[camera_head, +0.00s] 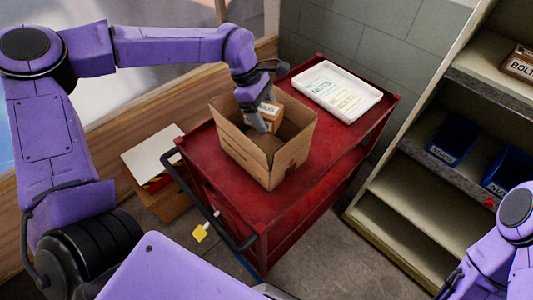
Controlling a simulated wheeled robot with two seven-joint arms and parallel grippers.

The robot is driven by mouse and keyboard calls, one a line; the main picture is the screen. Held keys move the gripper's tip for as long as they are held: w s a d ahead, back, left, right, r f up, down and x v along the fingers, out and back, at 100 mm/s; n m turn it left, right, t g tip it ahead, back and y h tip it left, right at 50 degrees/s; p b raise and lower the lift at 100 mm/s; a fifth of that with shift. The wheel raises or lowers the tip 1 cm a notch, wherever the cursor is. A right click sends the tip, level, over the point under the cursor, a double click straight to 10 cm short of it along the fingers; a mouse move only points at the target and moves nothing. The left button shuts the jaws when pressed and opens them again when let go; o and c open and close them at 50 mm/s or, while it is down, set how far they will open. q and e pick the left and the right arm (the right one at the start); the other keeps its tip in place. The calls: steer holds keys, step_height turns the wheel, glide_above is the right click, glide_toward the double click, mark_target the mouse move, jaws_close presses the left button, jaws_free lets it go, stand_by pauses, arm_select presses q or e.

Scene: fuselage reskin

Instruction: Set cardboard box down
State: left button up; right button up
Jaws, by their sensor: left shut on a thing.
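A large open-topped cardboard box (265,163) stands on the red cart, its flaps up. My left gripper (258,122) reaches down into it from above. It is shut on a small brown cardboard box (270,112) with a white label, which is inside the open box near its back wall. The fingers hide part of the small box, and its underside is hidden, so I cannot tell whether it touches the floor of the open box. My right arm shows at the lower right edge; its fingertips cannot be made out.
The red cart (345,150) also carries a white tray (336,91) with labelled papers at the back right. Shelving (400,195) with blue bins (452,141) stands at right. Another box (160,172) is on the floor left of the cart.

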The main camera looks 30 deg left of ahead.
mark_target(270, 155)
arm_select(q)
step_height(270, 155, down, 4)
steer(key=shift+a+r+b, duration=0.1)
steer(key=shift+r+b, duration=0.1)
steer(key=shift+b, duration=0.35)
step_height(270, 155, down, 10)
steer(key=p, duration=0.2)
steer(key=shift+w+r+p, duration=0.1)
steer(key=shift+r+p, duration=0.05)
steer(key=shift+p, duration=0.2)
steer(key=shift+w+f, duration=0.1)
steer(key=shift+f, duration=0.25)
arm_select(e)
steer(key=shift+w+r, duration=0.2)
steer(key=shift+r, duration=0.1)
